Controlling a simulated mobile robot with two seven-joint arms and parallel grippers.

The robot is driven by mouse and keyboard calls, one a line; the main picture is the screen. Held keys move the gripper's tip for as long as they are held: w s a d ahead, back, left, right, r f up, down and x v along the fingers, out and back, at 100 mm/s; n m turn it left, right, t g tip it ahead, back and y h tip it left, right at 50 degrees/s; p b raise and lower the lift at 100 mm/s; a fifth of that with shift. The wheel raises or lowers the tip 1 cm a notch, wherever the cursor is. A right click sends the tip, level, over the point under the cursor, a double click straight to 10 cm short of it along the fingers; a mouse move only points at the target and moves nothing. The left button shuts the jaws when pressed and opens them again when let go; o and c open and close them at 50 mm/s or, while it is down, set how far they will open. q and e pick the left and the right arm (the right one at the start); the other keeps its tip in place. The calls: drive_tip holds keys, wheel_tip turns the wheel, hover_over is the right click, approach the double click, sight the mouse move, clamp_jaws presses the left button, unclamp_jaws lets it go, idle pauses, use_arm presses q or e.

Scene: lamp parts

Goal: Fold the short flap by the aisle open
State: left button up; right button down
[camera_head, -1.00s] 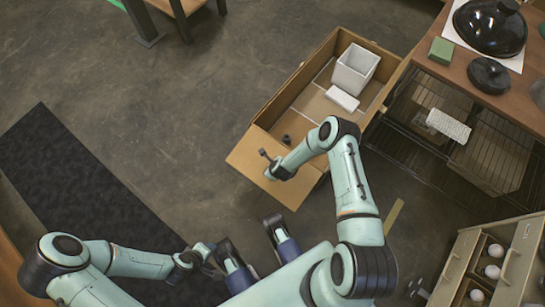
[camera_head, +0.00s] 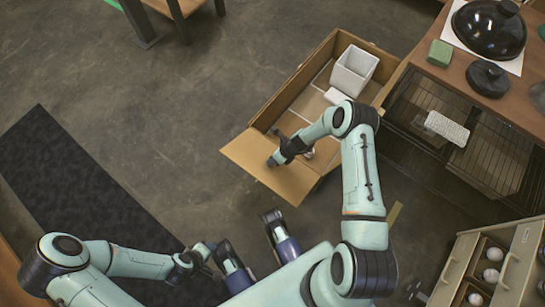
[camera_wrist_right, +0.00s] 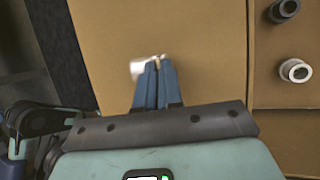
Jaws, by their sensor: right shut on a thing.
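The open cardboard box (camera_head: 293,84) stands on the floor in the middle of the head view. Its short near flap (camera_head: 240,150) extends outward from the lower-left end, over the floor. My right gripper (camera_head: 273,161) is over this flap. In the right wrist view the gripper (camera_wrist_right: 157,62) has its blue fingers together above the flap's brown face (camera_wrist_right: 200,45). A small blurred pale thing (camera_wrist_right: 137,68) shows at the fingertips; I cannot tell what it is. My left gripper (camera_head: 205,256) is low at the left, away from the box; its jaws are unclear.
A white bin (camera_head: 354,69) and a white block (camera_head: 337,96) are inside the box. Two ring-shaped parts show beside the crease, one pale (camera_wrist_right: 296,70), one dark (camera_wrist_right: 284,10). A wooden table (camera_head: 470,75) with a wire rack is at right. Floor left of the box is clear.

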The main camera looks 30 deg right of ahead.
drive_tip(key=shift+w+d+r, duration=0.1)
drive_tip(key=shift+w+d, duration=0.15)
drive_tip(key=shift+d, duration=0.3)
drive_tip(key=c, duration=1.4)
unclamp_jaws()
drive_tip(key=shift+o, duration=0.5)
drive_tip(key=shift+s+a, duration=0.1)
drive_tip(key=shift+a, duration=0.05)
use_arm(q)
drive_tip(key=s+d+r+g+p, duration=0.1)
drive_tip(key=s+d+r+p, duration=0.1)
drive_tip(key=s+r+p, duration=0.1)
drive_tip(key=shift+s+d+r+g+h, duration=0.2)
drive_tip(key=shift+s+r+g+h, duration=0.3)
drive_tip(key=shift+s, duration=0.5)
use_arm(e)
drive_tip(key=v, duration=1.3)
drive_tip(key=shift+s, duration=0.15)
drive_tip(key=shift+r, duration=0.1)
